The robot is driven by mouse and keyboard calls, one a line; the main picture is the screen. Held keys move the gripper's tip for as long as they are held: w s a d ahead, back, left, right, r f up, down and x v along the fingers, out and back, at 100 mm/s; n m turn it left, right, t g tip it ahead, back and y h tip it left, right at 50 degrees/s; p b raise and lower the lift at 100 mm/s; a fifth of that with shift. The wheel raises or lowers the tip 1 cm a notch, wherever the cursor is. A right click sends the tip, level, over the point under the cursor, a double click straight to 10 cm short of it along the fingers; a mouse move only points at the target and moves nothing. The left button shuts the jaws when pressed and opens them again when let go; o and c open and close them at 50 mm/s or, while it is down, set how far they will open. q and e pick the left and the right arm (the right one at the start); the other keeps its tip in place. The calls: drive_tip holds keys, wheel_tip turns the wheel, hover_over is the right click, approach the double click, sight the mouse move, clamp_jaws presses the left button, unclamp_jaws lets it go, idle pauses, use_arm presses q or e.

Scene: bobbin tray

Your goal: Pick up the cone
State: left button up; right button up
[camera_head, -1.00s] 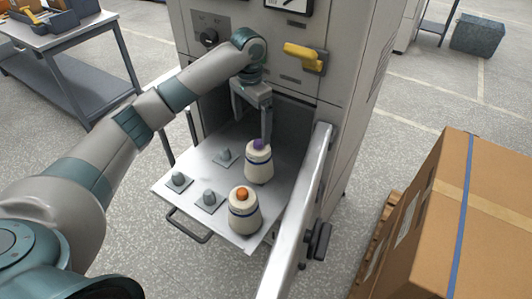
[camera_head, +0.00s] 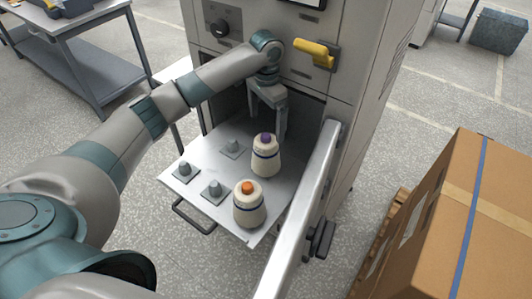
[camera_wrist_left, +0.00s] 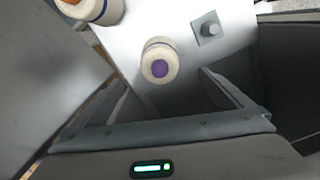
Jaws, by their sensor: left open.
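Two cream cones with dark bands stand upright on the pulled-out metal tray (camera_head: 213,160). The purple-topped cone (camera_head: 265,160) is at the back right, and the orange-topped cone (camera_head: 249,208) is at the front right. My left gripper (camera_head: 268,122) is open and empty just behind and above the purple-topped cone. In the left wrist view, that cone (camera_wrist_left: 160,62) lies ahead of the gap between the open fingers (camera_wrist_left: 165,92), apart from them. The orange-topped cone (camera_wrist_left: 92,8) is cut off at the top left there. My right gripper is not in view.
Several grey pegs stand on the tray's left side, without cones, including one (camera_head: 215,189) near the front. The open door (camera_head: 307,205) borders the tray on the right. The cabinet (camera_head: 345,90) rises behind. A cardboard box (camera_head: 430,235) stands at right.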

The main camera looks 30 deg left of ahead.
sight(266, 144)
use_arm(q)
wheel_tip(266, 144, down, 8)
drive_tip(key=shift+f+p, duration=0.1)
drive_tip(key=shift+p, duration=1.1)
drive_tip(key=shift+f, duration=0.45)
drive_tip(key=shift+s+f+p, duration=0.1)
drive_tip(key=shift+f+p, duration=0.4)
drive_tip(key=shift+p, duration=0.05)
wheel_tip(266, 144, down, 3)
drive_tip(key=shift+f+p, duration=0.1)
drive_tip(key=shift+p, duration=0.6)
drive_tip(key=shift+f, duration=0.5)
drive_tip(key=c, duration=1.4)
